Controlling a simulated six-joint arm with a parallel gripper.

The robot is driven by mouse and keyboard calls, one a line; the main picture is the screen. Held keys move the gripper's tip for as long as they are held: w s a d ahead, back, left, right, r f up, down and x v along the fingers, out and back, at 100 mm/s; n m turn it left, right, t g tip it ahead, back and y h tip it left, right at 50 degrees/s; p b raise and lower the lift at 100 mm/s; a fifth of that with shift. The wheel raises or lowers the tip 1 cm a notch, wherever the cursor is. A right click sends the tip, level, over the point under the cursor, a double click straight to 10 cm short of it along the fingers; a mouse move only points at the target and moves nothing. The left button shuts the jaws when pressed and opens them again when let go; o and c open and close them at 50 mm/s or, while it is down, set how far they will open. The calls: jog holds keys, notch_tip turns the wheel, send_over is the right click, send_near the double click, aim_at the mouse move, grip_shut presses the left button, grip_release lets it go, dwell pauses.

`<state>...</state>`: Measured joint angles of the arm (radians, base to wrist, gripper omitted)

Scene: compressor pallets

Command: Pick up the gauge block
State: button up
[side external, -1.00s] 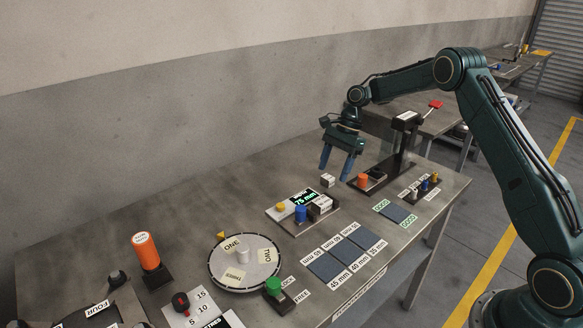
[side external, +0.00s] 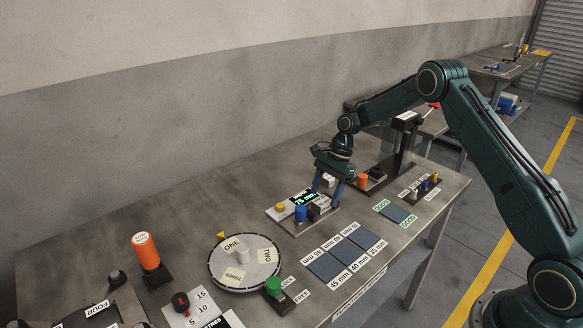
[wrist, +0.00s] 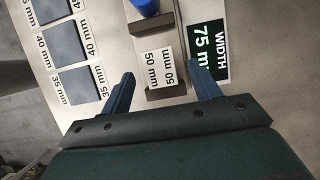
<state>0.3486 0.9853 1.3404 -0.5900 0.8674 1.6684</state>
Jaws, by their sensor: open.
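The gauge block (wrist: 158,68), white with "50 mm" labels, sits in the width gauge (wrist: 183,30) beside a dark jaw piece. In the side view the block (side external: 322,201) is partly hidden by my fingers. My gripper (wrist: 161,82) is open and points down, with one blue finger on each side of the block's near end in the wrist view. The fingers look apart from the block, and nothing is held. My gripper (side external: 327,194) is low over the gauge in the side view.
The width gauge has a lit "75 mm" display (wrist: 205,48) and a blue knob (side external: 301,213). Labelled dark pads (side external: 328,266) lie in front. An orange cylinder (side external: 362,181) and a dark stand (side external: 399,150) are to the right.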

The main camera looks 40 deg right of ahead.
aim_at(323, 199)
jog(key=shift+x, duration=0.95)
jog(key=shift+c, duration=0.4)
grip_shut()
jog(key=shift+r, duration=0.25)
notch_tip(323, 199, up, 10)
jog(key=shift+f, duration=0.15)
